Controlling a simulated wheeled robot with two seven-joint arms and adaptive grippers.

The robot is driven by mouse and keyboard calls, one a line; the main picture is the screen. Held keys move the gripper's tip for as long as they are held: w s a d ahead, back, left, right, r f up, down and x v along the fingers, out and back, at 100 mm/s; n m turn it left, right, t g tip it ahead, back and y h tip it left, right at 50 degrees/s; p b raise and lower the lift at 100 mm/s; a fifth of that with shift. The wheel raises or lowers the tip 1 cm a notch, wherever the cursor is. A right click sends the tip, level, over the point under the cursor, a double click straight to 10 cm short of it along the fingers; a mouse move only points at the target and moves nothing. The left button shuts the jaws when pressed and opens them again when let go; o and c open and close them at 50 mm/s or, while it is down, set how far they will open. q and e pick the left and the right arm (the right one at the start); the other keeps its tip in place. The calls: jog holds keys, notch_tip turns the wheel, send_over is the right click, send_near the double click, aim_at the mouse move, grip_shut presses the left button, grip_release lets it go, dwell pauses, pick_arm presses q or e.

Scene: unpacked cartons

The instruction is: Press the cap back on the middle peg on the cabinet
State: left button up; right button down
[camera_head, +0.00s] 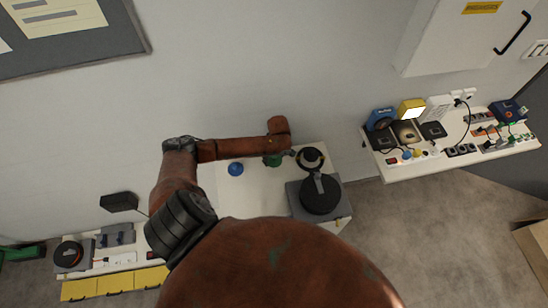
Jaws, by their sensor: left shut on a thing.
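The white cabinet (225,190) stands against the wall in the middle of the head view. A round blue cap (236,169) is on its top at the left. A small green cap (273,160) is to the right of the blue one, in the middle of the top. My left arm comes in from the left and reaches over the cabinet's back. My left gripper (274,154) is at the green cap and shut on it. The fingers are small and mostly hidden by the wrist. I cannot tell whether the cap sits on a peg. My right gripper is not in view.
A black round device (320,195) on a grey base stands at the cabinet's right, with a black ring part (310,158) behind it. A crowded white shelf (450,160) is at the right; a low bench (130,262) is at the left. A wall box (455,40) hangs above.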

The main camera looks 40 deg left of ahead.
pick_arm(q)
jog(key=shift+f, duration=0.85)
jog(key=o, duration=1.1)
jog(key=shift+c, duration=0.2)
jog(key=shift+o, duration=0.4)
jog(key=o, duration=0.7)
jog(key=shift+c, duration=0.2)
jog(key=shift+r, duration=0.1)
jog(key=shift+r+p, duration=3.4)
jog(key=shift+p, duration=0.95)
